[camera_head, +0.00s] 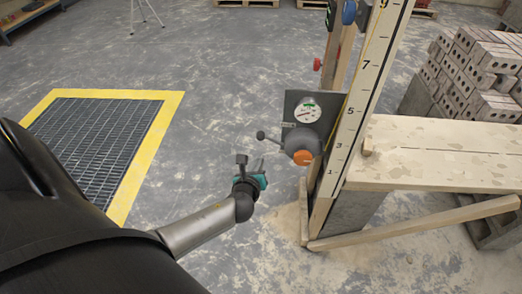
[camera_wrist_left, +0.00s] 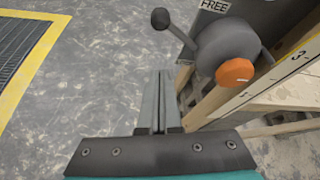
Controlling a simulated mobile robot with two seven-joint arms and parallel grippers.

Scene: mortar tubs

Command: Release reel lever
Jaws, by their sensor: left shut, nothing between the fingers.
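The reel (camera_head: 299,140) is a grey rounded housing with an orange knob (camera_head: 302,157), fixed to a dark plate beside the measuring post. Its lever (camera_head: 268,136) is a thin dark rod with a round black ball end, sticking out to the left. In the left wrist view the lever's ball (camera_wrist_left: 160,18) is at the top, beyond the fingertips, and the orange knob (camera_wrist_left: 235,71) is to the right. My left gripper (camera_head: 261,163) is shut and empty, below and apart from the lever; its closed fingers (camera_wrist_left: 160,73) show in the wrist view. My right gripper is not visible.
A label reading FREE (camera_wrist_left: 214,5) is on the plate above the reel. A round dial (camera_head: 306,111) is on the plate. The numbered post (camera_head: 363,90) and wooden bench (camera_head: 430,150) stand to the right. Open floor lies left, with a yellow-edged grate (camera_head: 172,105).

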